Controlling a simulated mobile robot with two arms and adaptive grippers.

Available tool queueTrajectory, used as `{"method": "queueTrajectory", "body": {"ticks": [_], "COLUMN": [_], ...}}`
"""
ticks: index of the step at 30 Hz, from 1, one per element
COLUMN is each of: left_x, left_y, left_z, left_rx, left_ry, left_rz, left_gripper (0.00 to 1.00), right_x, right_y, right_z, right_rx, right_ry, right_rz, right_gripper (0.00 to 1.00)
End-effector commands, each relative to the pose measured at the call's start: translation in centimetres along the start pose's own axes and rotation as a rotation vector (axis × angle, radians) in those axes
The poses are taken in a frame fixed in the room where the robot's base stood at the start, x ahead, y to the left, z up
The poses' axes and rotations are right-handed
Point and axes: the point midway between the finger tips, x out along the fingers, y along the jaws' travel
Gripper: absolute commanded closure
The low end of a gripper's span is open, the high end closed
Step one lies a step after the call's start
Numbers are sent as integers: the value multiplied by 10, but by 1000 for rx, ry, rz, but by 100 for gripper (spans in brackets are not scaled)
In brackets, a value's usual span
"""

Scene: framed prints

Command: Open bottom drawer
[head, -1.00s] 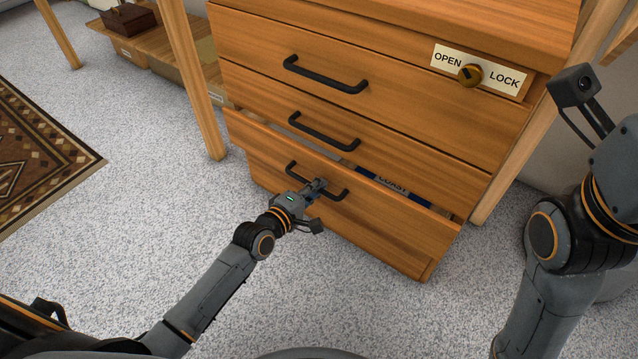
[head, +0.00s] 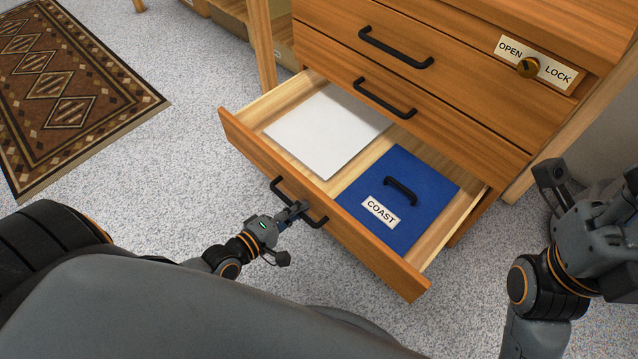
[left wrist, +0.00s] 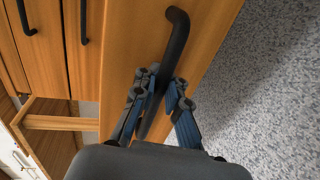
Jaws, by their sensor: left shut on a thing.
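The bottom drawer (head: 330,220) of the wooden cabinet is pulled well out. In it lie a white flat sheet or panel (head: 325,130) and a blue panel (head: 425,190) with a black handle and a "COAST" label. My left gripper (head: 296,210) is shut on the bottom drawer's black handle (head: 277,187). In the left wrist view its fingers (left wrist: 160,95) sit on both sides of the handle (left wrist: 178,35). My right arm (head: 580,230) is at the right, apart from the drawer; its fingertips are not clearly visible.
Two upper drawers with black handles (head: 395,47) (head: 385,98) are shut. A patterned rug (head: 65,90) lies at the left. Grey carpet is clear left of the drawer.

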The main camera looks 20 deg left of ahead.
Motion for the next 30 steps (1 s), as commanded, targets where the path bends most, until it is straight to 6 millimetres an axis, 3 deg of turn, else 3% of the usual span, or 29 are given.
{"method": "queueTrajectory", "body": {"ticks": [3, 10, 26, 28, 30], "left_x": [-24, -50, -58, -58, -58], "left_y": [-3, -8, -10, -10, -10], "left_z": [1, 0, 0, 0, 0], "left_rx": [1, 0, 1, 1, 1], "left_ry": [-2, -1, 0, 0, 0], "left_rz": [-1, 3, 6, 6, 6], "left_gripper": [100, 100, 100, 83, 79], "right_x": [-1, -4, -6, -6, -6], "right_y": [0, 1, 1, 1, 1], "right_z": [0, 0, 0, 0, 0], "right_rx": [2, 5, 6, 6, 6], "right_ry": [-18, -35, -40, -40, -40], "right_rz": [6, 14, 17, 17, 17], "right_gripper": [60, 60, 60, 60, 60]}}
